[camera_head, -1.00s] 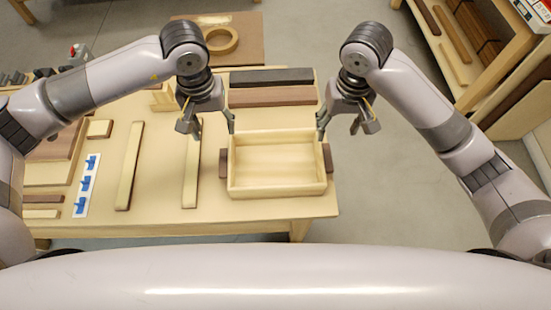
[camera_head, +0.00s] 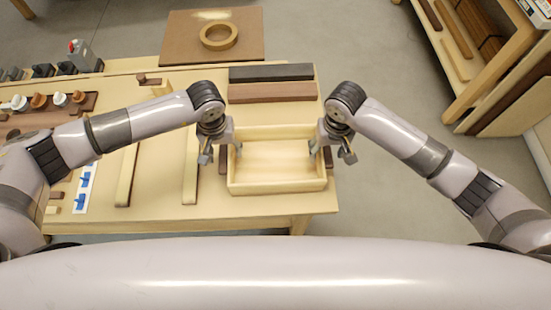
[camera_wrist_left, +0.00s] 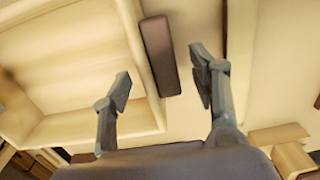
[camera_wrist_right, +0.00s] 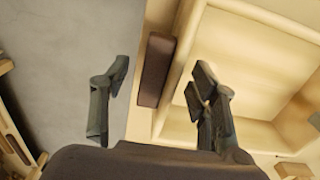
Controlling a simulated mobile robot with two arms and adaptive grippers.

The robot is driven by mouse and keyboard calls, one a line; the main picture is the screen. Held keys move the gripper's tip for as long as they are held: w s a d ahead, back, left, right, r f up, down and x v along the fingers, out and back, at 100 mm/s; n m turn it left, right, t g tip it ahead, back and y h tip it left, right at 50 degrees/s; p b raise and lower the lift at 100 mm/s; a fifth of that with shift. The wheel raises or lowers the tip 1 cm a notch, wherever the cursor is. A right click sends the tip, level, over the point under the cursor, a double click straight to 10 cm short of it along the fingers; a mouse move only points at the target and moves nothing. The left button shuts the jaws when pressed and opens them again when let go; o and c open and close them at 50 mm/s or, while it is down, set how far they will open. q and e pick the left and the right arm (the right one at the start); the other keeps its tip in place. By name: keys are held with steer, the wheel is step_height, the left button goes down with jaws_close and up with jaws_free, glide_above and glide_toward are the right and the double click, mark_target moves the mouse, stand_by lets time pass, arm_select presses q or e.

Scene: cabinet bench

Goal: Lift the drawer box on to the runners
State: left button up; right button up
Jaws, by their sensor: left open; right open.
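The pale wooden drawer box (camera_head: 275,187) sits flat and empty on the bench, near its right front edge. It has a dark brown block on each side; the left block shows in the left wrist view (camera_wrist_left: 158,55) and the right block in the right wrist view (camera_wrist_right: 156,70). My left gripper (camera_head: 221,153) is open at the box's left side, with its fingers either side of that wall and block. My right gripper (camera_head: 332,153) is open likewise at the right side. Neither grips anything. Two long pale strips (camera_head: 190,178) lie left of the box; I cannot tell whether they are the runners.
Two dark bars (camera_head: 270,92) lie just behind the box. A brown board with a ring (camera_head: 219,36) is at the back. Blue pieces on a white strip (camera_head: 84,188) and small knobs (camera_head: 38,101) are on the left. A shelf unit (camera_head: 490,75) stands at the right beyond open floor.

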arm_select(q)
steer(key=shift+f, duration=1.35)
arm_select(e)
steer(key=shift+f, duration=1.3)
arm_select(q)
jaws_close()
arm_select(e)
jaws_close()
arm_select(q)
steer(key=shift+r, duration=0.1)
arm_select(e)
steer(key=shift+r, duration=0.1)
